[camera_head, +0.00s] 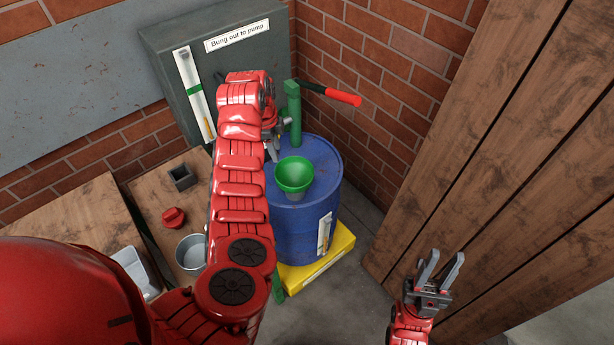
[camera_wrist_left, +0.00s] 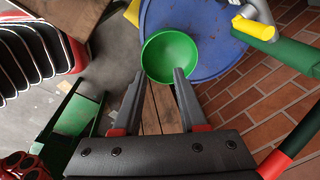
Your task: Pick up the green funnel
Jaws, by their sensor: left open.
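The green funnel (camera_head: 294,174) sits upright on top of the blue drum (camera_head: 300,222). In the left wrist view the funnel (camera_wrist_left: 170,54) shows as a round green bowl over the blue drum lid (camera_wrist_left: 208,22). My left gripper (camera_head: 272,154) is at the funnel's left and is partly hidden by its own arm. In the left wrist view its two fingers (camera_wrist_left: 160,76) are apart and empty, with their tips near the funnel's rim; I cannot tell whether they touch it. My right gripper (camera_head: 442,258) is open and empty at the lower right, away from the drum.
A green pump with a red-tipped handle (camera_head: 343,97) rises behind the funnel. The drum stands on a yellow base (camera_head: 318,266). A wooden bench with a metal pot (camera_head: 191,252) and a red cap (camera_head: 173,217) is at left. A wooden wall (camera_head: 500,130) stands at right.

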